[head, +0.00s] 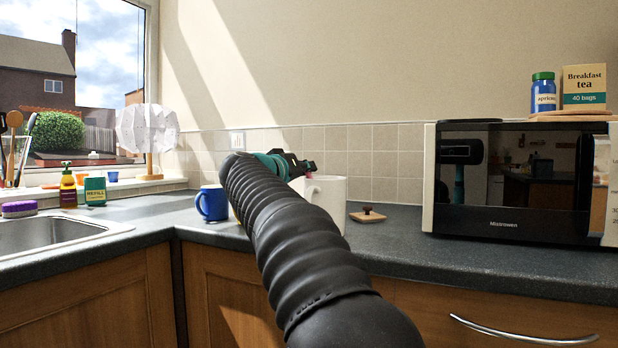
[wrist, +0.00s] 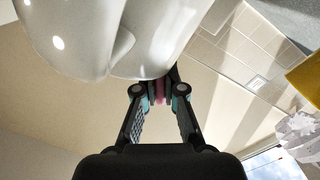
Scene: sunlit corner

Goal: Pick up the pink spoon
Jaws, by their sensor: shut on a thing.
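My gripper (head: 296,164) is beside and partly above a large white mug (head: 331,192) on the counter. In the wrist view, my gripper (wrist: 160,95) is shut on the pink spoon (wrist: 160,90), of which only a narrow pink strip shows between the fingertips. The white mug (wrist: 100,35) fills the top left of the wrist view, close to the fingertips. A small pinkish-red bit shows at the gripper's tip in the head view. The rest of the spoon is hidden, and I cannot tell whether it touches the mug.
A blue mug (head: 212,203) stands left of my arm. A small wooden lid with a knob (head: 367,215) lies right of the white mug. A microwave (head: 520,182) stands at right, with a jar and tea box on top. A sink (head: 55,234) is at left.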

